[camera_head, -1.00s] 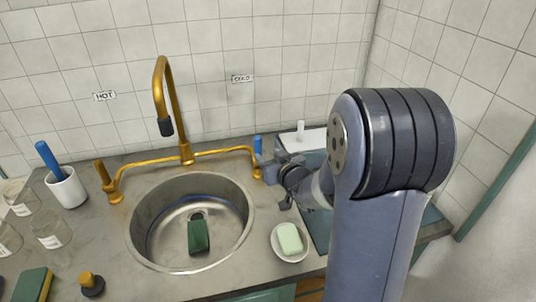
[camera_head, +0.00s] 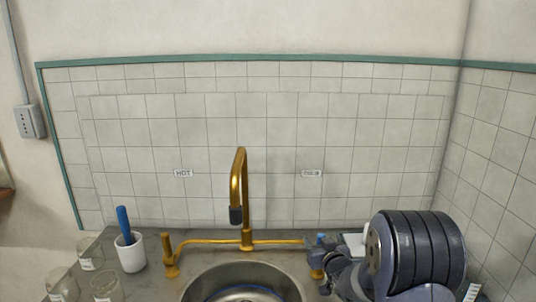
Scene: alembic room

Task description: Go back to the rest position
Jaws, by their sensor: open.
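My gripper (camera_head: 330,270) is low at the right in the head view, beside the right end of the brass tap. It is small and partly covered by my own arm. The jaws are open, and I see nothing held between them. My arm's large dark joint (camera_head: 415,252) fills the lower right corner.
The steel sink (camera_head: 243,272) is cut off by the bottom edge. The brass tap (camera_head: 240,190) rises behind it. A white cup (camera_head: 130,254) with a blue-handled tool and several glass jars (camera_head: 90,254) stand at the left. A tiled wall (camera_head: 270,130) closes the back.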

